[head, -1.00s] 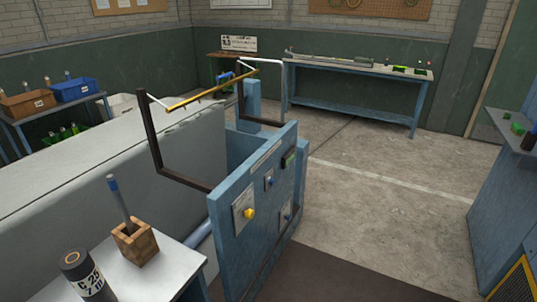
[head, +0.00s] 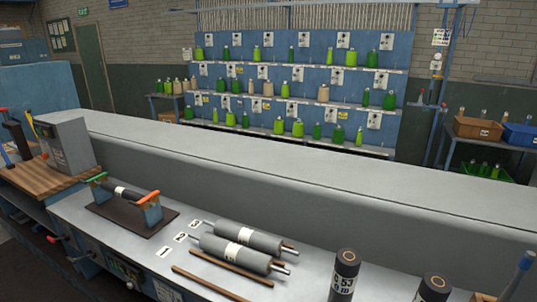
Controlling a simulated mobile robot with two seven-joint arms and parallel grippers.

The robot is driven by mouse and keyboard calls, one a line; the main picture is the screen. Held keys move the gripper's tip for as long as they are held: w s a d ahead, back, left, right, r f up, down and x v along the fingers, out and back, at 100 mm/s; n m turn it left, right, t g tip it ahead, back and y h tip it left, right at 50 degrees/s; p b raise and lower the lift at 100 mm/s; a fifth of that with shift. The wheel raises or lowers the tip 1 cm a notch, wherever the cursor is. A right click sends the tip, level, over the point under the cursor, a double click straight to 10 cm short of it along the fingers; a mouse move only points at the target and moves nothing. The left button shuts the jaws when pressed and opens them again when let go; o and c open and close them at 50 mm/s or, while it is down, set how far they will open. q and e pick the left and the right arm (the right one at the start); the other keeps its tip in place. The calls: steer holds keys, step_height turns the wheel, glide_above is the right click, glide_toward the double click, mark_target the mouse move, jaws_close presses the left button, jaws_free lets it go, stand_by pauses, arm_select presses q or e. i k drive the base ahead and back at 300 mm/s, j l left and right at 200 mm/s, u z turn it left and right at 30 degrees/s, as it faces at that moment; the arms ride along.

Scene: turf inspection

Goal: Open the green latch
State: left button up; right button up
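A small dark stand (head: 130,222) sits on the grey bench at the left of the head view. It holds a dark roller (head: 124,191) with a white band between two blue end supports. A green latch (head: 96,178) lies across the top of the left support. An orange latch (head: 148,195) lies across the top of the right support. Both latches look lowered over the roller's ends, though the exact fit is too small to tell. Neither of my grippers shows in the view.
Two grey rollers (head: 240,250) lie on the bench beside number labels. Dark upright cylinders (head: 343,278) stand at the front right. A grey box (head: 66,145) stands on a wooden board at the left. A long grey barrier (head: 330,185) runs behind the bench. Shelves of green bottles (head: 286,90) stand beyond.

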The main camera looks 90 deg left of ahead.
mark_target(96, 178)
steer(key=u, duration=4.2)
steer(key=i+j+u, duration=0.35)
steer(key=i, duration=0.5)
steer(key=i+u, duration=0.4)
steer(key=i, duration=0.5)
steer(key=i+z, duration=0.2)
steer(key=i, duration=0.25)
steer(key=i+j+z, duration=0.15)
steer(key=i, duration=0.3)
steer(key=i+j+z, duration=0.2)
steer(key=i, duration=0.2)
steer(key=i+j+z, duration=0.3)
steer(key=i+z, duration=0.15)
steer(key=i+j+z, duration=0.7)
steer(key=j+z, duration=0.15)
steer(key=j, duration=0.1)
